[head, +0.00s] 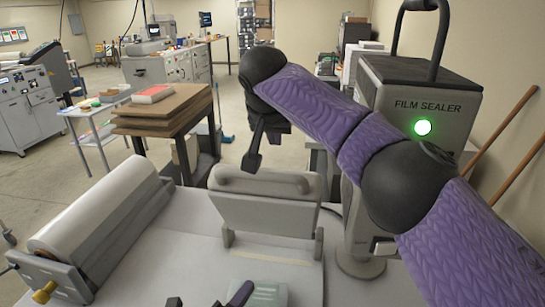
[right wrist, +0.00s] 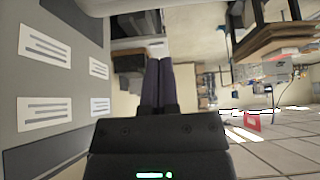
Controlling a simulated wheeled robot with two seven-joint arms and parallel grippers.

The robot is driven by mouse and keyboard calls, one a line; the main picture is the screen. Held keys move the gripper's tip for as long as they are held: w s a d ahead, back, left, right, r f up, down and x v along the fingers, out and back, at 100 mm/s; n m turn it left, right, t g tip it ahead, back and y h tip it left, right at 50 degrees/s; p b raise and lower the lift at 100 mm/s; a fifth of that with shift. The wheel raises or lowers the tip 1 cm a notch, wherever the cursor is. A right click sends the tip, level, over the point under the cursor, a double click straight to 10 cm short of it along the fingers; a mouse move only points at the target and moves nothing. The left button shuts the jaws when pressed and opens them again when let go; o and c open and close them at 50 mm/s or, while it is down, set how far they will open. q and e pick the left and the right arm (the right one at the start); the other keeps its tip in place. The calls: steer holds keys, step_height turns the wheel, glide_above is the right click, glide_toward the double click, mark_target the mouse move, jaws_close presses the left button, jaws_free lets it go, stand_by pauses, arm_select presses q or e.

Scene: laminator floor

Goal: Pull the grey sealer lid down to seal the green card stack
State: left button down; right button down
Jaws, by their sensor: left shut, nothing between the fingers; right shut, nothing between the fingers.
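The grey sealer lid (head: 265,210) stands raised and nearly upright on two short posts at the back of the white worktop, a thick rounded bar along its top. The pale green card stack (head: 268,294) lies in front of it at the bottom edge of the head view, partly cut off. My right gripper (head: 252,160) is shut and empty, pointing down just above the lid's top left end; its fingers (right wrist: 165,82) also show in the right wrist view. My left gripper (head: 243,290) is shut and empty beside the card stack's left side, mostly out of frame.
The film sealer housing (head: 400,100) with a lit green lamp (head: 423,127) stands at the right, partly behind my right arm. A large white film roll (head: 105,215) lies at the left of the worktop (head: 175,245). A dark table with boards (head: 165,105) stands behind.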

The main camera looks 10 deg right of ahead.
mark_target(272, 172)
steer(key=x, duration=0.4)
steer(key=shift+w+f, duration=0.1)
steer(key=shift+f, duration=0.2)
steer(key=shift+s+a, duration=0.2)
steer(key=shift+s, duration=0.05)
steer(key=shift+s+f, duration=0.15)
steer(key=shift+s, duration=0.4)
steer(key=shift+s+a+f, duration=0.15)
steer(key=shift+s+a, duration=0.05)
steer(key=shift+s, duration=0.3)
steer(key=shift+s+a+f, duration=0.15)
steer(key=shift+s+a, duration=0.05)
steer(key=shift+s, duration=0.3)
steer(key=shift+s+a+f, duration=0.15)
steer(key=shift+s+f, duration=0.05)
steer(key=shift+s, duration=0.25)
steer(key=shift+s+a+f, duration=0.15)
steer(key=shift+s+f, duration=0.1)
steer(key=shift+s, duration=0.2)
arm_select(q)
steer(key=c, duration=1.3)
jaws_free()
